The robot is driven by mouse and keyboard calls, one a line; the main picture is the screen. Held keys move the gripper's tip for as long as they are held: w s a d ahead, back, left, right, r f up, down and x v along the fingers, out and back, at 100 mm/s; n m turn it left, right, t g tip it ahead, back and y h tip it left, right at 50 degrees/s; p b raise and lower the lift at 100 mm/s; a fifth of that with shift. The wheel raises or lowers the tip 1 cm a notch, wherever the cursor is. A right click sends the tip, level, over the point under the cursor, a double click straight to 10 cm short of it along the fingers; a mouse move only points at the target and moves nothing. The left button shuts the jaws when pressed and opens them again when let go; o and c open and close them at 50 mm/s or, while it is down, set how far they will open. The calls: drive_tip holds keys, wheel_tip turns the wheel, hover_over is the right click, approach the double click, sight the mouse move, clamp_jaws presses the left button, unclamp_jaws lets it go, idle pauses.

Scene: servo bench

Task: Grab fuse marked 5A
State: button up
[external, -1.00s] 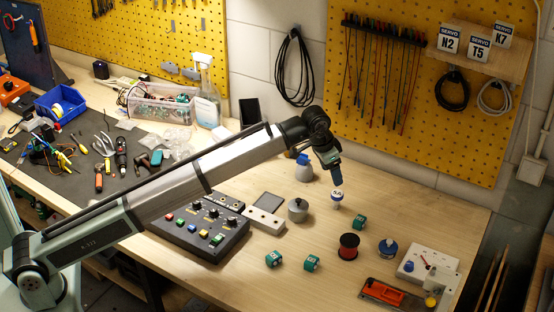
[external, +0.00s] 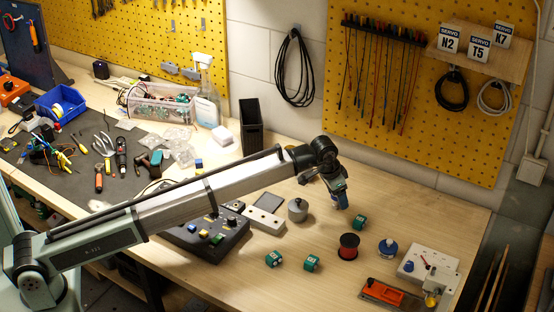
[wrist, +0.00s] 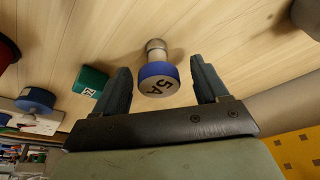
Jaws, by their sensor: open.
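The fuse marked 5A (wrist: 157,84) shows in the wrist view with a white labelled end, a blue band and a metal end pointing away. My gripper (wrist: 160,70) is open, with one finger on each side of the fuse. Gaps show between the fuse and both fingers. In the external view my gripper (external: 341,202) points down low over the bench, and it hides most or all of the fuse there.
A teal labelled block (external: 359,222) sits close to my gripper. A red spool (external: 348,247), a blue-topped piece (external: 388,249) and a grey round weight (external: 298,210) stand nearby. Two more teal blocks lie in front. A button panel (external: 205,238) is at left.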

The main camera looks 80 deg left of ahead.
drive_tip(key=shift+w+f, duration=0.25)
drive_tip(key=shift+f, duration=0.45)
drive_tip(key=c, duration=1.1)
